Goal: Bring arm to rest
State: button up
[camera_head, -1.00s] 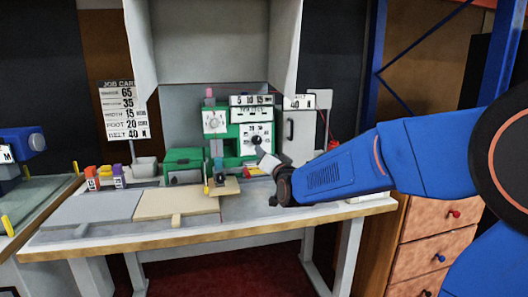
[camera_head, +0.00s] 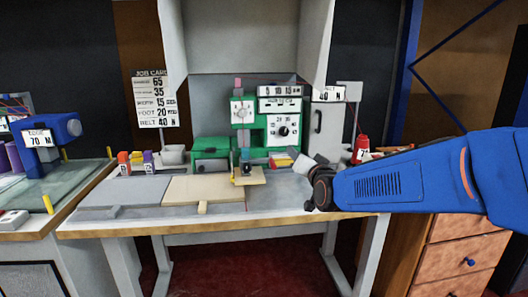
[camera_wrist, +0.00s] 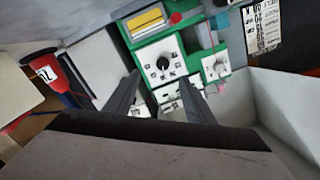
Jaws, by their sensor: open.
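My gripper (camera_wrist: 158,95) shows in the wrist view as two dark fingers set apart, with nothing between them. Beyond the fingers is the green and white machine (camera_wrist: 165,62) with its dials. In the head view my blue arm reaches in from the right, and its wrist end is over the right part of the workbench, right of the green machine (camera_head: 270,128). The fingertips are hard to make out in that view.
The workbench (camera_head: 110,212) carries a beige board (camera_head: 205,188), a green box (camera_head: 210,152) and small orange and purple blocks. A red bottle (camera_head: 361,150) stands behind my arm. A white hood (camera_head: 245,35) hangs above. A blue machine (camera_head: 50,140) stands on the left table.

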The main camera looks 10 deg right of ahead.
jog(key=s+d+f+n+g, duration=0.2)
jog(key=s+f+g, duration=0.2)
jog(key=s, duration=0.8)
jog(key=s+d+f+n+g, duration=0.1)
jog(key=s+f+g, duration=0.3)
jog(key=s, duration=0.9)
jog(key=s+d+f+n+g+h, duration=0.1)
jog(key=s+d+f+n+g, duration=0.1)
jog(key=s+f, duration=0.7)
jog(key=s+d+g, duration=0.1)
jog(key=s+g, duration=0.1)
jog(key=s, duration=0.1)
jog(key=shift+s+n+g, duration=0.3)
jog(key=shift+s+g, duration=0.1)
